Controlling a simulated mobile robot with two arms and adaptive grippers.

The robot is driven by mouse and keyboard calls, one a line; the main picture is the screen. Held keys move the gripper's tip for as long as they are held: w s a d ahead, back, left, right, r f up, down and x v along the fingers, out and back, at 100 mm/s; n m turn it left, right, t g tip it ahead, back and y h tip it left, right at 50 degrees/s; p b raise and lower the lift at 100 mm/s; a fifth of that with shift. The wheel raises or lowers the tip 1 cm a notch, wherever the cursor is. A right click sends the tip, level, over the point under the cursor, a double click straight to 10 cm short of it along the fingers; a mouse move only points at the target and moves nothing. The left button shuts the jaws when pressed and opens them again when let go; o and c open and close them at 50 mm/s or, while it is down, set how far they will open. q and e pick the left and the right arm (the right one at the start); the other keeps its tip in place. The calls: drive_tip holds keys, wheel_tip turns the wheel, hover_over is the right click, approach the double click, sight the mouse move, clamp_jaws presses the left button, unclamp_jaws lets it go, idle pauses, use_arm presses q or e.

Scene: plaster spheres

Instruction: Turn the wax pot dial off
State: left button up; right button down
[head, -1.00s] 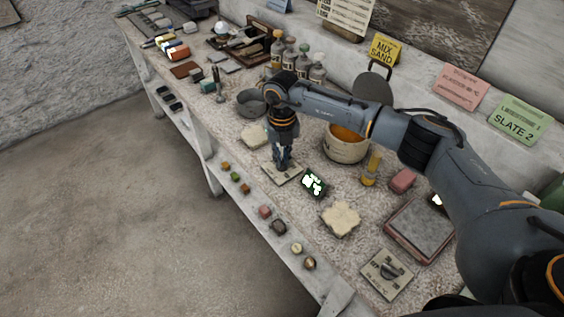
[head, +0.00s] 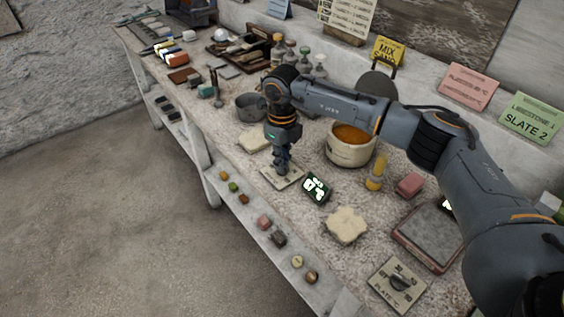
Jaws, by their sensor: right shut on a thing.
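The wax pot (head: 351,146), a pale round pot with orange contents, stands on the bench right of my right gripper. A flat pale dial plate (head: 294,180) lies near the bench's front edge. My right gripper (head: 283,171) points straight down over this plate and is shut on its dial knob. The fingers hide most of the knob, so its setting cannot be read. A small dark display (head: 317,187) with glowing digits sits just right of the plate. My left gripper is not in view.
A second dial plate (head: 385,289) with a dark knob lies at the front right. Pale plaster slabs (head: 346,225), a yellow-topped bottle (head: 376,172), a pink block (head: 410,185) and a grey tray (head: 429,237) stand nearby. A grey bowl (head: 250,107) is behind left.

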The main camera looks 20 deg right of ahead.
drive_tip(key=shift+r, duration=0.1)
idle(0.4)
drive_tip(key=c, duration=1.4)
unclamp_jaws()
wheel_tip(320, 180, up, 12)
